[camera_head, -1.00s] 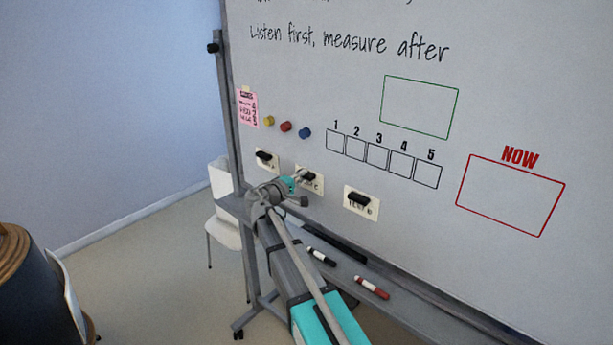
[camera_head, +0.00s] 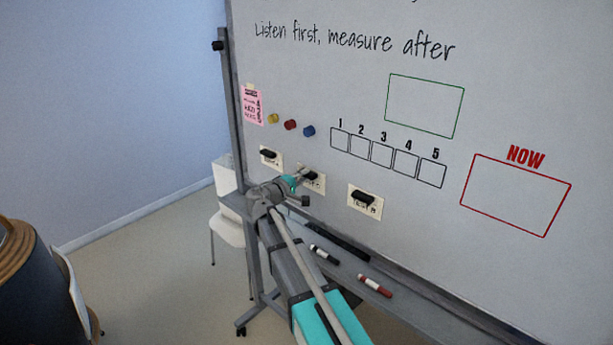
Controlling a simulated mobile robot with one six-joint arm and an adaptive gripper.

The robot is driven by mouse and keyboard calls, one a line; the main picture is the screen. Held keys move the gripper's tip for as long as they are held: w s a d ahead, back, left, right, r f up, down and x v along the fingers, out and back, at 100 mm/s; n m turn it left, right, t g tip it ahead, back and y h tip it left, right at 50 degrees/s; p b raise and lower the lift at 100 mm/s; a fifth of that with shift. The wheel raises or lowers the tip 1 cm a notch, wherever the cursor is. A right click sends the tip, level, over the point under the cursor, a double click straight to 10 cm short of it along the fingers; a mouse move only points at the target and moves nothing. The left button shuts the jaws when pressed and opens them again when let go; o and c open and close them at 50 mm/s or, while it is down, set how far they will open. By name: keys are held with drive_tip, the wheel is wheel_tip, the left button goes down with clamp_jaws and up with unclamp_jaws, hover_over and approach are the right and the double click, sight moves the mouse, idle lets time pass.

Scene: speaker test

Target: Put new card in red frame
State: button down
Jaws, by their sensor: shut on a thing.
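The red frame (camera_head: 515,228) under the red word NOW is drawn at the right of the whiteboard and is empty. Three cream cards with black clips hang low on the board: a left card (camera_head: 277,163), a middle card (camera_head: 319,187) and a right card (camera_head: 366,211). Their lettering is too small to read surely, so I cannot tell which is the new card. My gripper (camera_head: 304,181) is at the middle card, shut on its black clip as far as I can see. My gripper hides part of this card, which still appears close to the board.
Yellow, red and blue magnets (camera_head: 290,125) and a pink note (camera_head: 252,106) are at left. Markers (camera_head: 374,287) lie on the tray below.

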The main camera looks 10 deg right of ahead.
drive_tip(key=shift+v, duration=2.95)
wheel_tip(320, 180, down, 3)
drive_tip(key=b, duration=0.2)
drive_tip(key=shift+r+b, duration=0.15)
drive_tip(key=shift+b, duration=0.2)
drive_tip(key=shift+s, duration=0.1)
idle(0.4)
